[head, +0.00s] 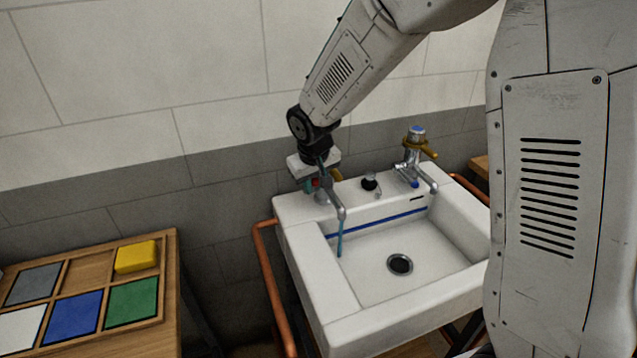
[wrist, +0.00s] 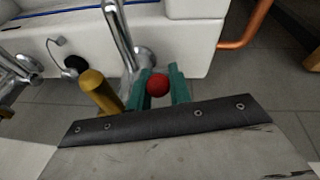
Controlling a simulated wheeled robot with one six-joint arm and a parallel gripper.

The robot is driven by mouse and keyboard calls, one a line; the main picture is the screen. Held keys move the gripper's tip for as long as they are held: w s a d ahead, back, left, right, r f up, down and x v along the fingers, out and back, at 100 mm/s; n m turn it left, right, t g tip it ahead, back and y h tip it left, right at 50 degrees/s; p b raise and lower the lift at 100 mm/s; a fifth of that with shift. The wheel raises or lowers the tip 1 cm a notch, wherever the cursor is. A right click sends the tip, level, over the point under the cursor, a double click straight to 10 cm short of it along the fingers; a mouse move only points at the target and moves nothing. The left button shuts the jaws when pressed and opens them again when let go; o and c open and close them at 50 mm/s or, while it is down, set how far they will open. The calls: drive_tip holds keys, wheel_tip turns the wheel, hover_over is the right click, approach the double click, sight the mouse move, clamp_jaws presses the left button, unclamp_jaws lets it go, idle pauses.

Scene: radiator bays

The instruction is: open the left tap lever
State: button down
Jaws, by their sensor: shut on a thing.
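The left tap (head: 333,195) is chrome and stands at the back left of the white sink. A thin blue stream (head: 340,240) hangs below its spout into the basin. In the wrist view its chrome body (wrist: 120,35) is left of my fingers. A yellow bar (wrist: 98,92) of the left lever shows there, running under my gripper's dark edge. My gripper (wrist: 162,86) has teal fingers, shut with a round red end of the lever (wrist: 158,85) between them. In the head view my gripper (head: 313,184) is at the tap's top, and my wrist hides most of the lever.
The right tap (head: 412,165) has a yellow lever and blue cap. A dark plug (head: 370,182) sits between the taps. The white sink (head: 345,335) has a copper rail (head: 268,270) on its left. A wooden table (head: 170,290) with a yellow block (head: 136,257) stands further left.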

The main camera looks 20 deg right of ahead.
drive_tip(key=c, duration=1.3)
unclamp_jaws()
drive_tip(key=shift+r, duration=0.1)
drive_tip(key=v, duration=0.7)
drive_tip(key=shift+r, duration=0.3)
drive_tip(key=shift+s, duration=0.15)
